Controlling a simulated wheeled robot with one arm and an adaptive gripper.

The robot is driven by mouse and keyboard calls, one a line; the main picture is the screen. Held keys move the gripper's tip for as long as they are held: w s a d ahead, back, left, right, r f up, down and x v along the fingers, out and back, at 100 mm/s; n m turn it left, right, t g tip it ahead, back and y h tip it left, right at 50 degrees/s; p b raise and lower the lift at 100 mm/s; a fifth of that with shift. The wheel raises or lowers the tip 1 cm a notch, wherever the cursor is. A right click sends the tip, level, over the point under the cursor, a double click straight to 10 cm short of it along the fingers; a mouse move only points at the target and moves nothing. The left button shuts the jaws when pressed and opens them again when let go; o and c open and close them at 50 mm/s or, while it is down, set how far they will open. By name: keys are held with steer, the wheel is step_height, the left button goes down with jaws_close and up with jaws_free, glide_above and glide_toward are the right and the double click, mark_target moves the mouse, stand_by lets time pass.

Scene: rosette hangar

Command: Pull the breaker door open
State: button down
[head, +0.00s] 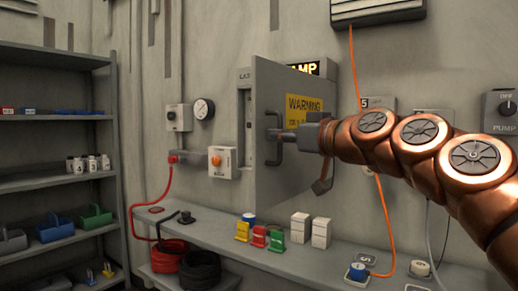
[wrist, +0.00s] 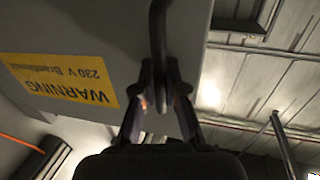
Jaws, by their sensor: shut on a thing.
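The breaker door (head: 300,175) is a grey panel with a yellow warning label (head: 303,108). It stands partly open, angled out from the wall, with a strip of the cabinet (head: 243,125) showing at its left. A dark upright bar handle (head: 274,152) is on the door's face. My gripper (head: 289,135) reaches in from the right and is shut on this handle. In the wrist view the fingers (wrist: 161,85) close around the dark handle (wrist: 158,30), beside the door (wrist: 120,35). Most of the cabinet's inside is hidden behind the door.
A shelf rack (head: 60,120) stands at left. An orange cable (head: 384,220) hangs behind my arm. A switch box (head: 222,162) is left of the door.

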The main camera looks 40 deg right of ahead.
steer(key=s+d+n+g+y, duration=0.1)
steer(key=s+d+n+y, duration=0.3)
steer(key=s, duration=0.5)
steer(key=shift+s+d+r+g+y, duration=0.2)
steer(key=shift+s+d+g+y, duration=0.15)
steer(key=shift+d+y, duration=0.85)
steer(key=shift+d+p, duration=0.1)
steer(key=shift+p, duration=0.2)
steer(key=c, duration=1.2)
jaws_free()
steer(key=shift+f, duration=0.1)
steer(key=v, duration=1.2)
